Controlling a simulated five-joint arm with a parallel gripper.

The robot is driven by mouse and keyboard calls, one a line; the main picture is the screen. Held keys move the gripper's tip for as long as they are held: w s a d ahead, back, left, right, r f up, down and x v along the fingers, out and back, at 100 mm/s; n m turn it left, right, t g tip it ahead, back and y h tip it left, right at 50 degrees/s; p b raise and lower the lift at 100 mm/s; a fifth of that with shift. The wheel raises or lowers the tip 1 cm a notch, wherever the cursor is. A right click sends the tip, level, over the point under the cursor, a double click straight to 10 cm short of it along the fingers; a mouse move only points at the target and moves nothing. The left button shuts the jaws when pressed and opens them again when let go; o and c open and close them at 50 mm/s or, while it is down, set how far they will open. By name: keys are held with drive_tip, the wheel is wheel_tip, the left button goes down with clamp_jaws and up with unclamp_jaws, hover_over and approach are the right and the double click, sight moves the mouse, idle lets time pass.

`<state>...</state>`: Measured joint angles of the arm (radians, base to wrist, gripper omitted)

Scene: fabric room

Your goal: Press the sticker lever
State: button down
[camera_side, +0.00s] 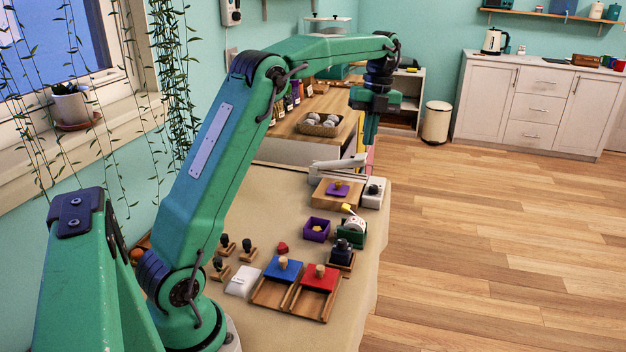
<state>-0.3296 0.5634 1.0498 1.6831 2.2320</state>
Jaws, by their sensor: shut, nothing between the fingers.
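My gripper (371,140) points down, shut and empty, high over the far end of the cloth-covered table. A small green device with a white roll (355,225) stands at the table's right edge and looks like a sticker dispenser. A small yellow piece (347,208) shows at its upper left; I cannot tell whether this is the lever. My gripper is well above and beyond this device, apart from it. The fingertips appear clear of everything.
The wooden block (322,196) carries a purple piece, with a white box with a dark knob (373,192) beside it. A purple open box (316,229), a dark stamp-like object (342,252), blue (283,268) and red (319,276) lidded trays, and several stamps stand nearer.

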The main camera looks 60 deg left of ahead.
drive_tip(key=w+a+f+m+g, duration=0.1)
drive_tip(key=w+a+f+m, duration=0.1)
drive_tip(key=a+f+m, duration=0.3)
drive_tip(key=shift+w+a+f+h, duration=0.3)
drive_tip(key=shift+a+f+h, duration=0.1)
drive_tip(key=shift+f, duration=0.15)
drive_tip(key=shift+d+f, duration=0.1)
drive_tip(key=shift+f, duration=0.05)
approach(346, 207)
drive_tip(key=x, duration=0.5)
drive_tip(key=shift+d, duration=0.15)
drive_tip(key=shift+f, duration=0.6)
